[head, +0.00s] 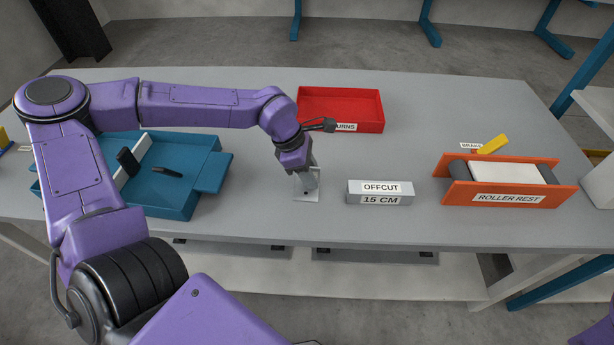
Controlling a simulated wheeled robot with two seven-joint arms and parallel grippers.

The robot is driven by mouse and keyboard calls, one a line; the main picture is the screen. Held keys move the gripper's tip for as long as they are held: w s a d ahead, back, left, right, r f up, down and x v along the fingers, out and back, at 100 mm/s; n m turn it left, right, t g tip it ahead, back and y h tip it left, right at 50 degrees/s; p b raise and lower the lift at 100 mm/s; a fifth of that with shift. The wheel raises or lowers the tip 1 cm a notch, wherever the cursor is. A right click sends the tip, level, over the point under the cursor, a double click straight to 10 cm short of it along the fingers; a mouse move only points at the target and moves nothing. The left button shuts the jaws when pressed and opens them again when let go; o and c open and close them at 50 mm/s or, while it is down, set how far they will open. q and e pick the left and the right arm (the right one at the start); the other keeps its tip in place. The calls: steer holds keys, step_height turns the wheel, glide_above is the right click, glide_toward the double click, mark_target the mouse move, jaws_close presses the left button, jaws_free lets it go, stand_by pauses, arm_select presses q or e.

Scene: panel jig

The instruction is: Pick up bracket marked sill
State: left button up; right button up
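A small light grey metal bracket (306,194) is on the table, left of the grey offcut block. I can read no marking on it from here. My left gripper (309,176) points down at the bracket from above, and its fingers overlap the bracket's upright part. The fingertips blend with the grey metal, so I cannot tell whether they are closed on it. My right gripper is out of view.
A grey block (380,199) marked OFFCUT 15 CM lies right of the bracket. An orange roller rest (507,194) stands farther right. A red tray (341,95) is behind, and a blue tray (172,200) is at left. The table (440,105) is clear behind the offcut.

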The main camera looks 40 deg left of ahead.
arm_select(q)
jaws_close()
steer(key=shift+r, duration=0.1)
